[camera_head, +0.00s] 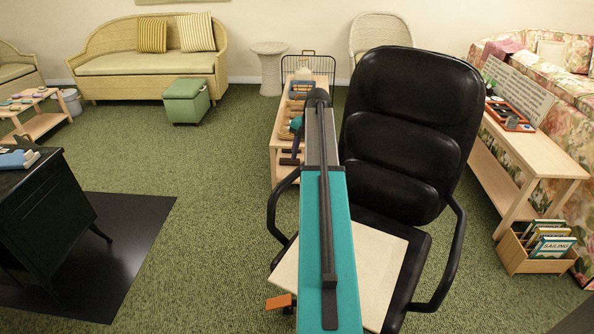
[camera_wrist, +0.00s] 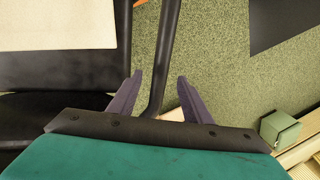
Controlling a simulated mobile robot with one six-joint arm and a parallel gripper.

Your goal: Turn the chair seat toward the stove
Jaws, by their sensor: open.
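The black office chair (camera_head: 400,140) stands right of centre in the head view, backrest away from me and seat front toward me. A cream panel (camera_head: 378,262) lies on its seat and also shows in the wrist view (camera_wrist: 60,25). The black stove (camera_head: 40,225) stands at the left edge in the head view, partly cut off. In the wrist view my gripper (camera_wrist: 160,76) is open, with the chair's left armrest (camera_wrist: 165,55) running between its two fingers. I cannot tell whether either finger touches it. In the head view my arm hides part of the chair.
A dark mat (camera_head: 135,245) lies under the stove, with open green carpet between it and the chair. A low wooden table (camera_head: 277,135) with items stands behind the chair. A wooden bench (camera_head: 535,165) and a book crate (camera_head: 512,252) are at right. A green ottoman (camera_head: 186,102) stands farther back.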

